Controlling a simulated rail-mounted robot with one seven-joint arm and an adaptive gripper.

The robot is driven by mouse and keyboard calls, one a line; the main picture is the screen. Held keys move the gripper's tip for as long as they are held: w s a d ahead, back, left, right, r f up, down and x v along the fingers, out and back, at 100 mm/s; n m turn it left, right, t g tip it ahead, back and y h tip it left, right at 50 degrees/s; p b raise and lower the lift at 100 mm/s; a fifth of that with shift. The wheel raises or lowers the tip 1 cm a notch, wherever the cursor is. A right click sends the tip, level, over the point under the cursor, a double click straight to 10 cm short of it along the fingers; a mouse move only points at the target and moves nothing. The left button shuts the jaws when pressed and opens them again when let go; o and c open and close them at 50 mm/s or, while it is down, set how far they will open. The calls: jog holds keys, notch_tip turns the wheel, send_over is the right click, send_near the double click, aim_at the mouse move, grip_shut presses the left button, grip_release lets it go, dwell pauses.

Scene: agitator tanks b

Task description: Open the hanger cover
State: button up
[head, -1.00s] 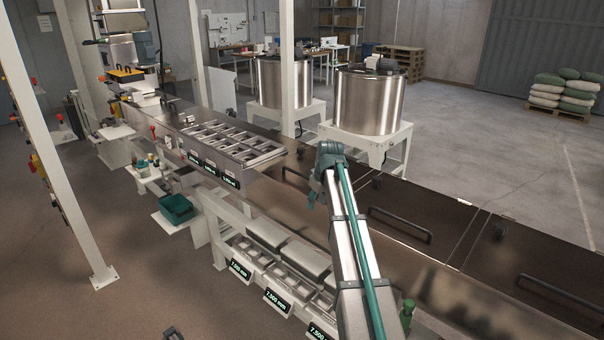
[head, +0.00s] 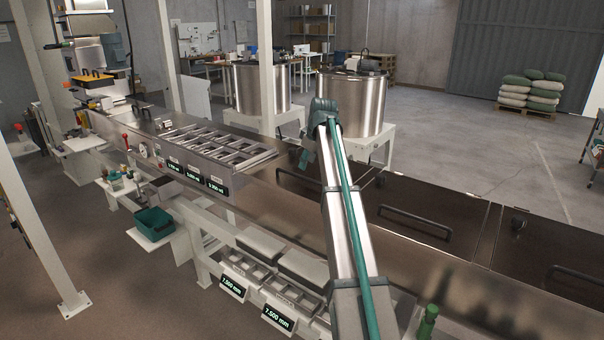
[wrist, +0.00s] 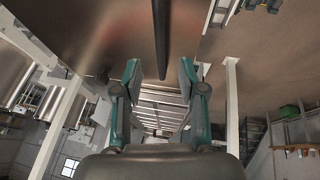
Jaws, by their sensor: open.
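Dark, shiny cover panels lie along the right part of the long metal bench in the head view, one (head: 385,190) behind my arm and another (head: 545,240) at the right. The nearer panel has a black bar handle (head: 415,224); the right one has another (head: 590,280). Which is the hanger cover, I cannot tell. In the wrist view my gripper (wrist: 159,76) is open and empty, its two teal fingers apart. A dark bar (wrist: 162,38) runs over a brownish metal surface (wrist: 100,28) and ends between the fingertips in the picture; contact is not visible.
A slotted metal tray (head: 215,155) with number displays sits on the bench left of my arm. Two steel tanks (head: 352,103) (head: 261,88) stand behind it. A green bin (head: 154,224) is at the front left. Open floor lies behind the bench at right.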

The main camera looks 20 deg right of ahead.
aim_at(303, 177)
jog(key=p+x, duration=0.2)
jog(key=x, duration=0.5)
jog(key=shift+w+a+f, duration=0.1)
jog(key=shift+w+f, duration=0.05)
jog(key=shift+f, duration=0.05)
grip_shut()
